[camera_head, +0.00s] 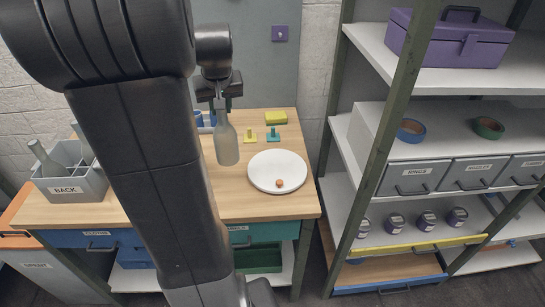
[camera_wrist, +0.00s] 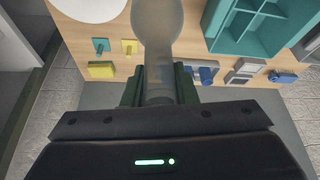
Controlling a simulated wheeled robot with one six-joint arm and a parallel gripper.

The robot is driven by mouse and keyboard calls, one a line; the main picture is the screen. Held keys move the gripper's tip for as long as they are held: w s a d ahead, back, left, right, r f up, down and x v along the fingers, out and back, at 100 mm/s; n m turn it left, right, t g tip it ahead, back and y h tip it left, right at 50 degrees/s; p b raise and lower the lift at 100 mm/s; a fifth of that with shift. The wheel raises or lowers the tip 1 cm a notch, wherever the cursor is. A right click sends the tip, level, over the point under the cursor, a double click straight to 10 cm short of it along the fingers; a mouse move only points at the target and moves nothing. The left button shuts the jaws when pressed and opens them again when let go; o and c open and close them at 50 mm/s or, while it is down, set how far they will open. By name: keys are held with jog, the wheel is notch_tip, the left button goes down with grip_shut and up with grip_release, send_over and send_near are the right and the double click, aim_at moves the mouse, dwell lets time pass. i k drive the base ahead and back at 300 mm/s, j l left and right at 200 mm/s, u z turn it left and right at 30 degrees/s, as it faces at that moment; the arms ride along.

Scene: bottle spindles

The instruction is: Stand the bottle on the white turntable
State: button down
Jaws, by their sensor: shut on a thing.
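My gripper (camera_head: 220,101) is shut on the neck of a grey-green bottle (camera_head: 227,148). The bottle hangs nearly upright with its base down, and looks to be above the wooden bench, left of the turntable. The white turntable (camera_head: 262,164) is a round disc on the bench, with a small orange-brown round thing (camera_head: 279,183) on its front part. In the wrist view the bottle (camera_wrist: 157,22) extends away from between the fingers (camera_wrist: 158,88), and part of the turntable (camera_wrist: 88,8) shows at the top left.
A second bottle (camera_head: 45,157) leans in the grey divided crate (camera_head: 78,190) at the left. Yellow (camera_head: 249,137) and teal (camera_head: 273,135) pieces and a yellow-green block (camera_head: 276,118) lie behind the turntable. A teal divided tray (camera_wrist: 240,38) shows in the wrist view. Shelves with a green post (camera_head: 385,120) stand right.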

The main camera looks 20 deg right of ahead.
aim_at(277, 168)
jog(key=l+u, duration=0.15)
jog(key=l, duration=0.3)
jog(key=k+l+u, duration=0.2)
jog(key=l, duration=0.25)
jog(key=k+l+u, duration=0.15)
jog(key=l, duration=0.3)
jog(key=i, duration=0.05)
